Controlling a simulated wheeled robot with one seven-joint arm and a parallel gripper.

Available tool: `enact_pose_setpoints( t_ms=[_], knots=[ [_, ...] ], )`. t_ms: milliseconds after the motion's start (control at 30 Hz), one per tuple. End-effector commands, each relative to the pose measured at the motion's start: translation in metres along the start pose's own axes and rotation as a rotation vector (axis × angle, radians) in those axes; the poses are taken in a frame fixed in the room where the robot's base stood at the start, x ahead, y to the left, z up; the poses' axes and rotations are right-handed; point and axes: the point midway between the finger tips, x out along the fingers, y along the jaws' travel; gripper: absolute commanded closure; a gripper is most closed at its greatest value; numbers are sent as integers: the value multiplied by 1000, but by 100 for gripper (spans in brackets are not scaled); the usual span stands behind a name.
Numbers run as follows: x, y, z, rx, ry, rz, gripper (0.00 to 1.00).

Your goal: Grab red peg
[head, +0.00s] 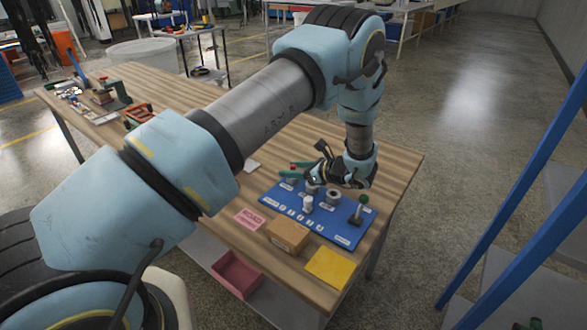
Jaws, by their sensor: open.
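My gripper (318,178) hangs at the end of my arm over the back part of a blue board (343,234) on the wooden table. It is small in the head view and its jaws are open; I see nothing held in them. I cannot make out a clear red peg. A small red piece (299,165) shows just left of my gripper, beside a green piece (292,174); I cannot tell whether it is a peg or a tool handle. My gripper and wrist hide part of the board's back edge.
On the board stand a white cylinder (308,204), a grey ring-like part (334,197) and a dark post with a green knob (362,203). A cardboard box (288,236), a pink card (249,219) and a yellow sheet (328,268) lie in front. Blue rack bars (515,195) rise at right.

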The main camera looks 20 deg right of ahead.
Motion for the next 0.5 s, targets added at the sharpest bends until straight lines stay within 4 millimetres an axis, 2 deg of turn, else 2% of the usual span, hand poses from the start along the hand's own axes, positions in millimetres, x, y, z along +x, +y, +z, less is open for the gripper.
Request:
enact_pose_setpoints(
  t_ms=[200, 467, 500],
  knots=[
    [24, 1, 1, -1, 2, 0, 44],
    [28, 1, -1, -1, 2, -1, 44],
    [28, 1, -1, -1, 2, -1, 47]
  ],
)
